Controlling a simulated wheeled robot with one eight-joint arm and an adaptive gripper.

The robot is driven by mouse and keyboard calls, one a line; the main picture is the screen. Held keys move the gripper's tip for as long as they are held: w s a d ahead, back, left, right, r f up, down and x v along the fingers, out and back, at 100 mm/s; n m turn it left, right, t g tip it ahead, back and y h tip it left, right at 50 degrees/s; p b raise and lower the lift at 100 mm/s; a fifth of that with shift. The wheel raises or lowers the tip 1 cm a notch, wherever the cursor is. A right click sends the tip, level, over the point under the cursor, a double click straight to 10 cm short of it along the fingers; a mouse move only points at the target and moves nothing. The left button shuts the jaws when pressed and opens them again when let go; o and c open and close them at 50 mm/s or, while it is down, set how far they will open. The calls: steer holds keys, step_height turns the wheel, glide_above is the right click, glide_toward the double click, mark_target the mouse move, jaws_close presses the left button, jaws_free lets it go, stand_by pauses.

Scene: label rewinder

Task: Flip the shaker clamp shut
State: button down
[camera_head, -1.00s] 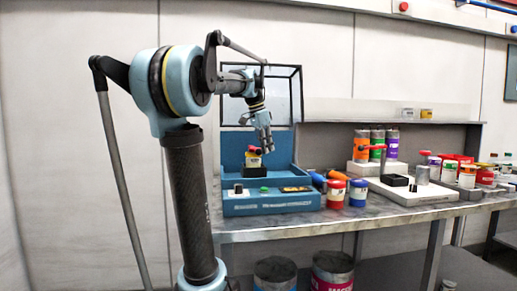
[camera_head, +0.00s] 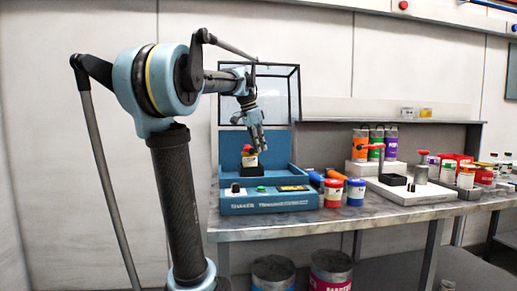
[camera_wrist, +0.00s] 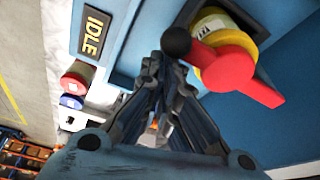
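The shaker (camera_head: 270,203) is a blue machine on the left end of the bench, with a display reading IDLE (camera_wrist: 92,31) in the wrist view. A small can with a yellow rim (camera_wrist: 212,25) sits in its recess. The red clamp lever (camera_wrist: 232,66) lies over the can's edge, with a black ball knob (camera_wrist: 176,41); the red also shows in the head view (camera_head: 248,149). My gripper (camera_wrist: 160,66) has its fingertips together, with nothing seen between them. The tips are just beside the knob in the wrist view; I cannot tell if they touch.
A red can (camera_head: 333,194) and a blue can (camera_head: 356,192) stand right of the shaker. A white station (camera_head: 420,192) and several coloured cans fill the bench's right side. A dark framed guard (camera_head: 259,95) rises behind the shaker.

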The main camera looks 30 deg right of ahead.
steer(key=v, duration=1)
steer(key=shift+w, duration=0.2)
steer(key=shift+f, duration=0.1)
steer(key=s+a+f+n+t+y, duration=0.1)
steer(key=s+a+f+n+t, duration=0.15)
steer(key=a+f+n, duration=1.3)
steer(key=s+a+f+n+y, duration=0.1)
steer(key=s+a+f, duration=0.3)
steer(key=f, duration=0.6)
steer(key=s+a+f+n, duration=0.2)
steer(key=s+a+f, duration=0.2)
steer(key=a+f, duration=0.5)
steer(key=s+a+f+n+y, duration=0.1)
steer(key=s+a+f, duration=0.3)
steer(key=a+f, duration=0.3)
step_height(320, 180, down, 4)
steer(key=shift+s+f+y, duration=0.15)
steer(key=shift+s+y, duration=0.05)
steer(key=shift+y, duration=0.1)
